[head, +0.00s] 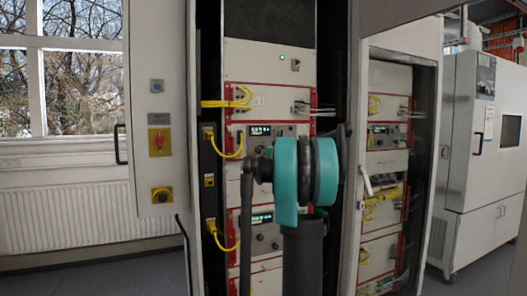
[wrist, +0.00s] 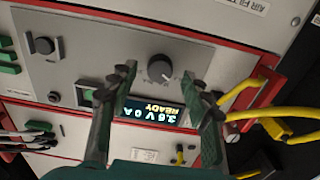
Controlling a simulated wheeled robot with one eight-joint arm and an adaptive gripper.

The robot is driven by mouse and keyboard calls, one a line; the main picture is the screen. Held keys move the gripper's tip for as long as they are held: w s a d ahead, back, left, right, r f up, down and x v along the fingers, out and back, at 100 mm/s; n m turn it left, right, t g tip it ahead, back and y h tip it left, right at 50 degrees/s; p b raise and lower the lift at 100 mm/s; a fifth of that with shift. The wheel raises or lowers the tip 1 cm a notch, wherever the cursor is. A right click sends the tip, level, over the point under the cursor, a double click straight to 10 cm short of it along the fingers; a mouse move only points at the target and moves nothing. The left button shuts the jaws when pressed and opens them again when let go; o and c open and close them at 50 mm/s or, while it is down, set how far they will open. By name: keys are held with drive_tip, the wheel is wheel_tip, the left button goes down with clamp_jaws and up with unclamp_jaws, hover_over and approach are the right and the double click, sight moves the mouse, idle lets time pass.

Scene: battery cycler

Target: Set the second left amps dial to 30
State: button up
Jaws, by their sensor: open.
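A round black dial (wrist: 160,67) with a pale pointer mark is on a grey unit panel in the wrist view; its scale is too small to read. Beside it a lit display (wrist: 152,110) appears upside down and seems to read 3.5 V, 0 A, READY. My gripper (wrist: 164,76) is open, its two dark fingers apart on either side of the dial and display. Whether they touch the panel I cannot tell. In the head view my teal and black arm hides part of the left rack (head: 267,64), where two lit displays show, the upper one (head: 260,130) and the lower one (head: 261,218).
Yellow cables (wrist: 280,112) and a red frame edge (wrist: 250,87) lie right of the fingers in the wrist view. In the head view, an open cabinet door (head: 155,110) stands left and a second rack (head: 385,160) right.

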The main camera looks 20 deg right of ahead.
drive_tip(key=shift+w, duration=0.85)
clamp_jaws()
